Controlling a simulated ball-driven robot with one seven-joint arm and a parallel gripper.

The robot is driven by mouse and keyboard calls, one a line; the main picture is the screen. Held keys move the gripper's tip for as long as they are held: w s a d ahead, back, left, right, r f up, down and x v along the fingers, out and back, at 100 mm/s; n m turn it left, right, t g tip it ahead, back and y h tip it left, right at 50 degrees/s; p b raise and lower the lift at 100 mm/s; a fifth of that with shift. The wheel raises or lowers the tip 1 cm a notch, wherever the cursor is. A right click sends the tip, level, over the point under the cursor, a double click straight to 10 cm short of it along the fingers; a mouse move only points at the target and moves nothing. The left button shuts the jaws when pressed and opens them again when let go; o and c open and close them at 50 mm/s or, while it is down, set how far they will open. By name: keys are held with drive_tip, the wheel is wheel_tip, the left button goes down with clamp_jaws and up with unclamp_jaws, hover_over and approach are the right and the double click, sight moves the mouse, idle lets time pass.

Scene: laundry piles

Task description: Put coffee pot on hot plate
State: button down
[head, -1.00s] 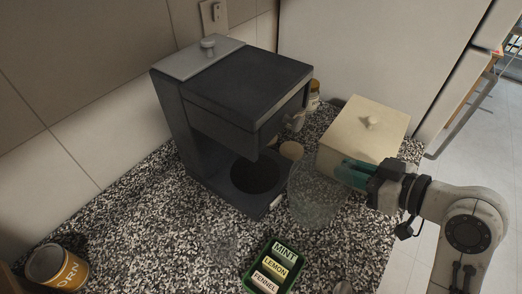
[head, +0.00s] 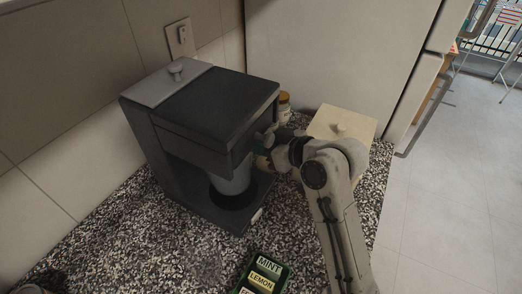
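The dark coffee maker (head: 205,110) stands on the speckled counter against the wall. A greyish see-through shape, which looks like the glass coffee pot (head: 234,180), is inside its bay, under the brew head and over the round black hot plate (head: 233,199). The brew head hides the pot's upper part. I cannot tell whether its base touches the plate. My gripper (head: 263,161) is at the bay's right side, beside the pot. My wrist and the machine mostly hide its fingers, so its grip does not show.
A cream lidded box (head: 345,124) stands right behind my arm, and a jar (head: 284,106) sits behind the coffee maker. A green tray of labelled tea packets (head: 262,279) is at the front.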

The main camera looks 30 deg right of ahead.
drive_tip(key=shift+f, duration=1.5)
drive_tip(key=c, duration=1.1)
unclamp_jaws()
drive_tip(key=shift+s, duration=0.15)
drive_tip(key=b+v, duration=0.1)
drive_tip(key=v, duration=1)
drive_tip(key=shift+s+d+r, duration=0.25)
drive_tip(key=shift+r, duration=0.1)
